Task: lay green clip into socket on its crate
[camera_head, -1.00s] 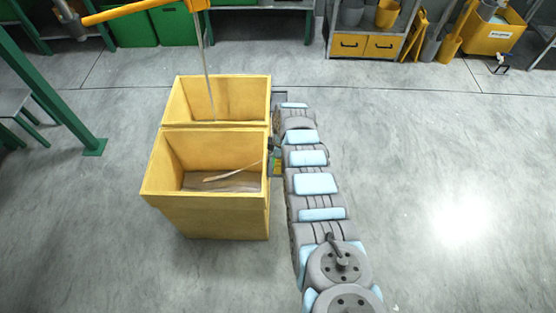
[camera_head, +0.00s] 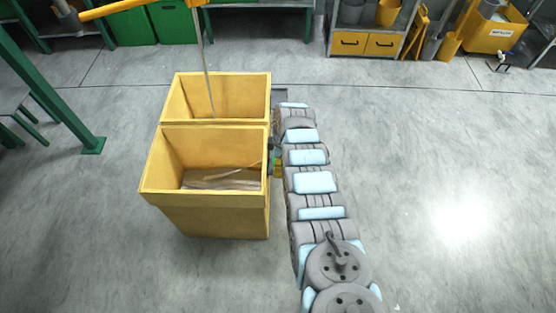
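Two open yellow crates stand joined one behind the other: the near crate (camera_head: 205,200) and the far crate (camera_head: 222,78). My gripper (camera_head: 271,152) is a small dark shape at that wall's rim, mostly hidden by my arm and the crate. I cannot tell whether its fingers are open or shut, or on what. The socket cannot be made out.
A thin grey rod (camera_head: 207,70) hangs from a yellow overhead bar (camera_head: 110,9) into the far crate. A green post (camera_head: 60,100) stands at left. Shelving with yellow drawers (camera_head: 365,44) lines the back. The floor at right is clear.

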